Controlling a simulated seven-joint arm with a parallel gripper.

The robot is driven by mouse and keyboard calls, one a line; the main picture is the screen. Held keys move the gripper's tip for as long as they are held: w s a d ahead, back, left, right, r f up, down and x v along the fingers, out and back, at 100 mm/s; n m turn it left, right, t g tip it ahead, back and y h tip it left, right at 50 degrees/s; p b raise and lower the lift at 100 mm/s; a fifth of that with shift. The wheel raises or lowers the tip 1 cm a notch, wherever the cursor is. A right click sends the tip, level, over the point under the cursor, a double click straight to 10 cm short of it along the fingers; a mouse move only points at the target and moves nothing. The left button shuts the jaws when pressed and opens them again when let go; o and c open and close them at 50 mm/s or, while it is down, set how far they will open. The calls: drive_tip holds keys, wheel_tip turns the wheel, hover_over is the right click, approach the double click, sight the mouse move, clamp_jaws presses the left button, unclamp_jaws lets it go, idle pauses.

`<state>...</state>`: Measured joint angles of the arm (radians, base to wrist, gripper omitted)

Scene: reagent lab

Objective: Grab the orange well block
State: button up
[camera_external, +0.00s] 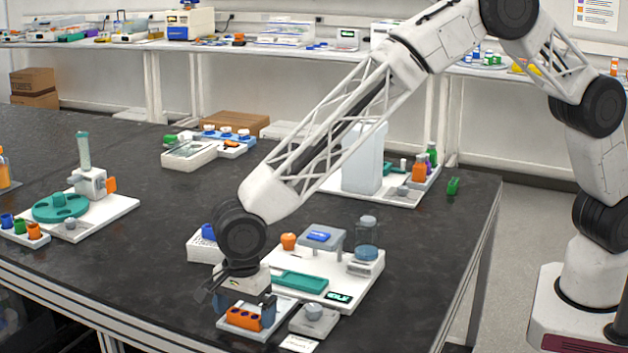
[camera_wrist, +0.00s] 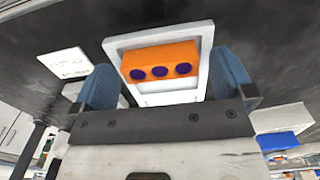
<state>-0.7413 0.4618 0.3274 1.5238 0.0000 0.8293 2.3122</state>
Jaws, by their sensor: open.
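The orange well block (camera_external: 244,319) has a row of dark round wells and sits on a white tray (camera_external: 262,334) at the front of the dark bench. My gripper (camera_external: 246,306) is right above the block, pointing down, with one blue-grey finger to each side. In the wrist view the orange block (camera_wrist: 160,63) shows three purple wells and lies on the white tray (camera_wrist: 197,29), between the two open fingers of my gripper (camera_wrist: 168,85). I cannot tell whether the fingers touch it.
A grey block with a round knob (camera_external: 314,319) stands close on the right. A white card (camera_external: 299,343) lies in front of it. Behind is a white station with a teal tray (camera_external: 300,281) and a clear jar (camera_external: 367,238). Bare bench lies to the left.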

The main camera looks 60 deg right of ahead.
drive_tip(key=shift+f, duration=0.2)
idle(0.4)
drive_tip(key=c, duration=0.9)
